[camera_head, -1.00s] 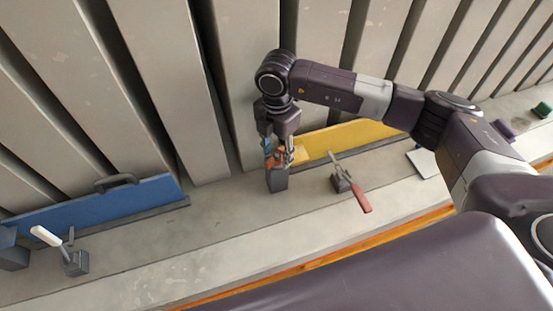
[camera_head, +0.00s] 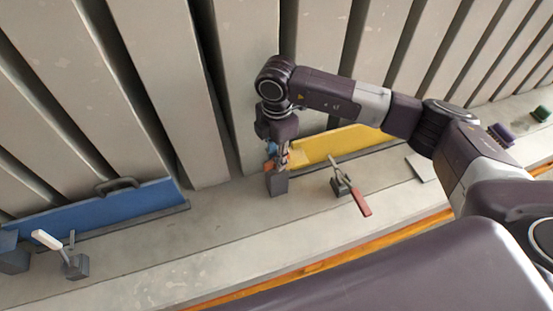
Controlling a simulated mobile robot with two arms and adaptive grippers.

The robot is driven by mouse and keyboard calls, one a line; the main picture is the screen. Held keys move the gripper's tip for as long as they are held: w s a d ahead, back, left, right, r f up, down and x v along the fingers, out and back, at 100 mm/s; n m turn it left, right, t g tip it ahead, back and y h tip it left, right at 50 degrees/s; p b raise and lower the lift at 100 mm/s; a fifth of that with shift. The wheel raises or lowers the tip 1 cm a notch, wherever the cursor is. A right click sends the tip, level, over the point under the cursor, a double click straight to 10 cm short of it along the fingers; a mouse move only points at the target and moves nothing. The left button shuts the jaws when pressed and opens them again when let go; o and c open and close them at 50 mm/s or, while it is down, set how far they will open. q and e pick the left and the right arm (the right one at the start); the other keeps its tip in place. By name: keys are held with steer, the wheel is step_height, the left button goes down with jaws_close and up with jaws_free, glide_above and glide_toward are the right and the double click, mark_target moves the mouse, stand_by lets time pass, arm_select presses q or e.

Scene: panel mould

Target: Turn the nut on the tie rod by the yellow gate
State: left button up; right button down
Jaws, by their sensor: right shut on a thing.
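The yellow gate (camera_head: 340,143) stands at the foot of the grey panels, right of centre. A dark grey block (camera_head: 277,184) stands at its left end. My right gripper (camera_head: 277,162) points down over this block and is shut on a small orange piece there, which looks like the nut. The fingers cover most of the nut, and I cannot make out the tie rod. My left gripper is not in view.
A clamp with a red handle (camera_head: 361,202) stands just right of the block. A blue gate (camera_head: 110,212) and a white-handled clamp (camera_head: 47,240) are at the left. Purple (camera_head: 502,134) and green (camera_head: 541,113) pieces lie far right.

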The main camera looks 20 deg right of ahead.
steer(key=shift+m, duration=0.4)
steer(key=m, duration=0.3)
steer(key=shift+p, duration=0.4)
steer(key=shift+r+m+p, duration=0.15)
steer(key=shift+m+p, duration=0.3)
steer(key=shift+m, duration=0.55)
steer(key=shift+w+m, duration=0.1)
steer(key=shift+m, duration=0.8)
